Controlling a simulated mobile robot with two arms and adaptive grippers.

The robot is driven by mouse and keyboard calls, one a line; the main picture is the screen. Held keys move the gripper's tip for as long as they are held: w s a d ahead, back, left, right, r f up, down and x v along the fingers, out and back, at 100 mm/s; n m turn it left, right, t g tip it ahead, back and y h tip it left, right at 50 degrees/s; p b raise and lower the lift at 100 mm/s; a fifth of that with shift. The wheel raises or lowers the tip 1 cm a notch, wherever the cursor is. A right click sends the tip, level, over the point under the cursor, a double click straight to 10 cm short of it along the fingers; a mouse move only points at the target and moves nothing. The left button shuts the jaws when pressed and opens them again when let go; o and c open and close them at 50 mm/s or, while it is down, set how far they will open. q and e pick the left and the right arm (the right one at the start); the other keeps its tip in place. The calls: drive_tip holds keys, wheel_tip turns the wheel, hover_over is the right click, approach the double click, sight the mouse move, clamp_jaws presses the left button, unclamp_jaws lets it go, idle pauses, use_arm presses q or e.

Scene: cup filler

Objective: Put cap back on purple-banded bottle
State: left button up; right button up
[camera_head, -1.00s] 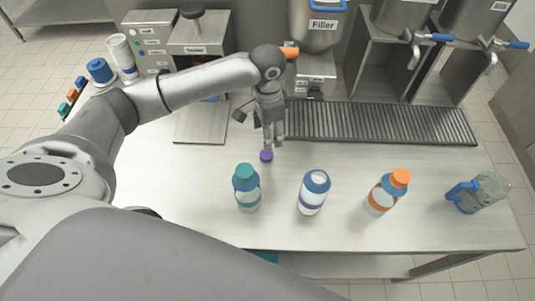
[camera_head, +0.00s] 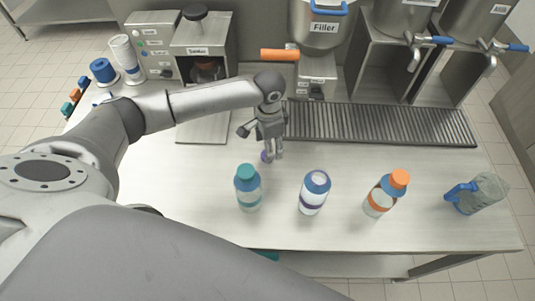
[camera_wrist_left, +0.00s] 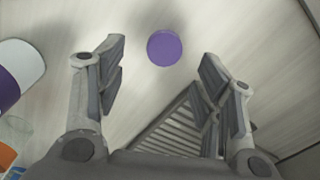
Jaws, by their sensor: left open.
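The purple cap (camera_head: 264,157) lies on the table, partly hidden behind my left gripper (camera_head: 272,155) in the head view. In the left wrist view the cap (camera_wrist_left: 164,47) shows whole, beyond the fingertips and roughly between them. My left gripper (camera_wrist_left: 165,60) is open and empty. The purple-banded bottle (camera_head: 313,193) stands upright on the table, to the right of and nearer than the gripper. It has a blue top with a pale round opening and no cap on it. Part of it shows at the left edge of the left wrist view (camera_wrist_left: 18,72). My right gripper is out of view.
A teal-capped bottle (camera_head: 247,187) stands left of the purple-banded one, and an orange-capped bottle (camera_head: 385,193) stands right. A jug with a blue handle (camera_head: 476,193) is at the far right. A dark drain grate (camera_head: 380,124) and machines line the back.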

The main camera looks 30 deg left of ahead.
use_arm(q)
drive_tip(key=shift+f, duration=0.4)
drive_tip(key=f, duration=0.1)
drive_tip(key=f+p, duration=0.1)
drive_tip(key=f, duration=0.1)
drive_tip(key=shift+w+a+f, duration=0.1)
drive_tip(key=shift+w, duration=0.15)
drive_tip(key=shift+f+p, duration=0.3)
drive_tip(key=shift+f, duration=0.2)
drive_tip(key=shift+c, duration=0.4)
drive_tip(key=c, duration=0.7)
drive_tip(key=shift+r, duration=0.15)
